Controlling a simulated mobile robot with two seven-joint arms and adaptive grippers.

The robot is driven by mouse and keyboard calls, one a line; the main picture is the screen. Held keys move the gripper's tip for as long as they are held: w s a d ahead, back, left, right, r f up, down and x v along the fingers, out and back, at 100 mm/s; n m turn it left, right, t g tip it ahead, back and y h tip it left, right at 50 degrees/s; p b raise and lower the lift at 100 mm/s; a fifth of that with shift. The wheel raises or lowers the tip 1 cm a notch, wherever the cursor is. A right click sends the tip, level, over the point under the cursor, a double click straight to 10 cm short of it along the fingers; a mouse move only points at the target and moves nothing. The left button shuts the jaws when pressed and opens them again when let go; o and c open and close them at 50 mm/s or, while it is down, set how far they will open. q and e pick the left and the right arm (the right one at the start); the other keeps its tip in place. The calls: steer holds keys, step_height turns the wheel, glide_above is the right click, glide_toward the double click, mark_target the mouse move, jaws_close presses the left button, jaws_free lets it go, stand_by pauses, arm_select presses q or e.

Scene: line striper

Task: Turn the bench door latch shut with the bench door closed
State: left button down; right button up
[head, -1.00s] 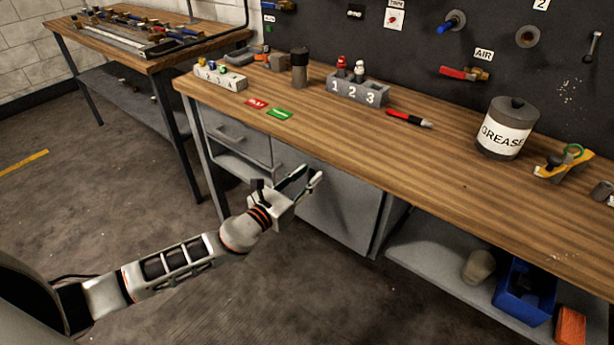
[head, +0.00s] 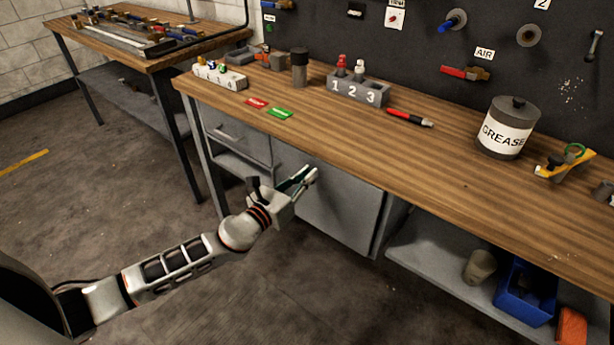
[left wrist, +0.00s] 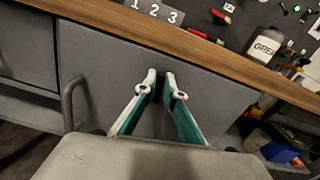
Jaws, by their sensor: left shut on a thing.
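The grey bench door (head: 340,205) hangs under the wooden bench top and looks flush with the bench front. It fills the middle of the left wrist view (left wrist: 215,85), with a bar handle (left wrist: 70,105) on the left. My left gripper (head: 304,176) is at the door's upper part. In the left wrist view its two fingertips (left wrist: 161,82) are close together on a small dark piece, apparently the door latch (left wrist: 159,90). The fingers hide most of the latch, so its turn angle is unclear. The latch is hidden in the head view. My right gripper is out of view.
The bench top (head: 400,160) overhangs the door just above my gripper. A drawer (head: 237,135) is left of the door. An open shelf to the right holds a blue bin (head: 524,290) and a cup (head: 479,266). The floor in front is clear.

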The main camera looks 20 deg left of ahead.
arm_select(q)
steer(key=n, duration=0.5)
steer(key=n+p, duration=0.1)
steer(key=n, duration=0.5)
steer(key=a+f+n+p, duration=0.1)
steer(key=n, duration=0.4)
steer(key=shift+w+f, duration=0.1)
steer(key=shift+w, duration=0.1)
steer(key=shift+f+n, duration=0.1)
steer(key=shift+n, duration=0.2)
steer(key=c, duration=2.1)
jaws_free()
steer(key=shift+c, duration=0.2)
